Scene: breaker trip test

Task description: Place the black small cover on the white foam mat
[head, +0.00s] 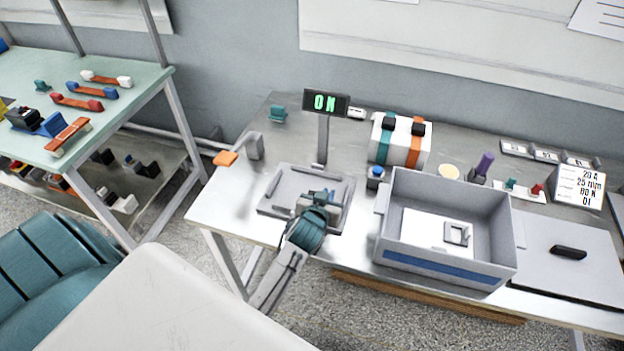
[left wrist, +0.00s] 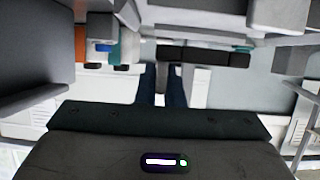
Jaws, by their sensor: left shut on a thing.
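A white sheet, which looks like the foam mat (head: 420,228), lies inside the grey bin (head: 440,266) with a blue stripe. A small grey frame (head: 457,234) lies on its right part. A small black piece (head: 569,252) lies on a grey plate to the right of the bin; I cannot tell if it is the black cover. My left gripper (head: 318,197) is at the grey test fixture (head: 277,206), left of the bin. In the left wrist view its dark fingers (left wrist: 162,84) are close together. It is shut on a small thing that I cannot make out. My right gripper is not in view.
A display post (head: 326,104) reading "ON" stands behind the fixture. A blue button (head: 375,177) stands between fixture and bin. A striped white block (head: 400,140) stands behind the bin. The grey plate (head: 560,285) at right is mostly bare. A green-topped side table (head: 60,105) is at left.

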